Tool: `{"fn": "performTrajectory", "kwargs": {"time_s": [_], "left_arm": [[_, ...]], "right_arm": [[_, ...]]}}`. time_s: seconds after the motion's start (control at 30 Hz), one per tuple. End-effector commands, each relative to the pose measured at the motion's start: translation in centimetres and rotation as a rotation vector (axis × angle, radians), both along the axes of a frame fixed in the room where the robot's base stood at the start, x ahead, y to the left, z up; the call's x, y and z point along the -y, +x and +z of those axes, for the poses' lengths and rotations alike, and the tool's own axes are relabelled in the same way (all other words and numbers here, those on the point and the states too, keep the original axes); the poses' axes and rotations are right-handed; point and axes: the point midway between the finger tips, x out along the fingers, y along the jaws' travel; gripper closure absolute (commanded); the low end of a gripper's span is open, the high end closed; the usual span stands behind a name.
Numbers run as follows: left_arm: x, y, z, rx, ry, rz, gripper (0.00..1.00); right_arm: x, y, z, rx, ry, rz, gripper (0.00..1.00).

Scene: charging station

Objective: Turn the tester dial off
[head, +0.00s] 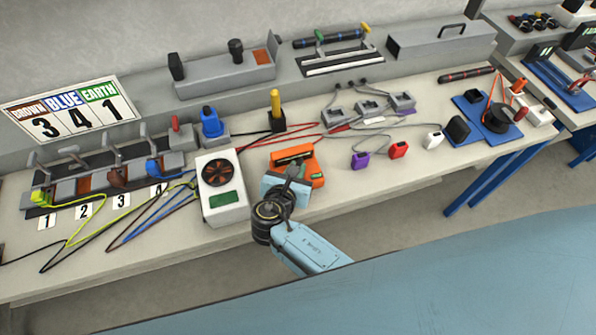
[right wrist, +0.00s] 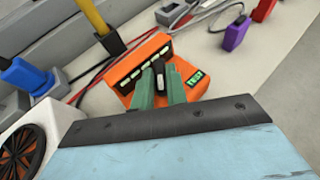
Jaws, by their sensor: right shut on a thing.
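The orange tester (head: 292,153) lies on the bench in the middle of the head view, just right of a white fan unit. It also shows in the right wrist view (right wrist: 139,60), with a row of small lit windows and a green TEST label. My right gripper (head: 294,172) is over the tester. In the right wrist view its green fingers (right wrist: 161,76) are closed around a small dark dial (right wrist: 161,72) on the tester's face. In the head view my gripper hides the dial. My left gripper is not in view.
The white fan unit (head: 222,206) stands close at the tester's left. A yellow-handled black post (head: 276,113) is behind it. Purple (head: 361,160), red (head: 398,149) and white (head: 433,140) plugs lie to the right. Yellow-green and blue cables lie at the left.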

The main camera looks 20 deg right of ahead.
Motion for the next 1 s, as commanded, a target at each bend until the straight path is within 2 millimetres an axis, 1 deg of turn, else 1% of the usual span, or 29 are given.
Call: {"fn": "performTrajectory", "kwargs": {"time_s": [0.03,0.2,0.4,0.9,0.93,1.0], "left_arm": [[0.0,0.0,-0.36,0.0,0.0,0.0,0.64],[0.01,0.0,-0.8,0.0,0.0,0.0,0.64],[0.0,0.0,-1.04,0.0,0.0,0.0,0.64],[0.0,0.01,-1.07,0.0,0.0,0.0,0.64],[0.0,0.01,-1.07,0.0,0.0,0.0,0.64],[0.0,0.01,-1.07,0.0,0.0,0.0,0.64]], "right_arm": [[-0.2,0.06,-0.23,-0.003,0.003,-0.029,1.0],[-0.3,0.12,-0.23,-0.003,0.003,-0.106,1.0],[-0.3,0.16,-0.2,-0.003,0.002,-0.157,1.0],[-0.25,0.16,-0.17,-0.003,0.002,-0.171,1.0],[-0.25,0.15,-0.18,-0.004,0.003,-0.171,0.82],[-0.25,0.17,-0.17,-0.003,0.002,-0.171,0.73]]}}
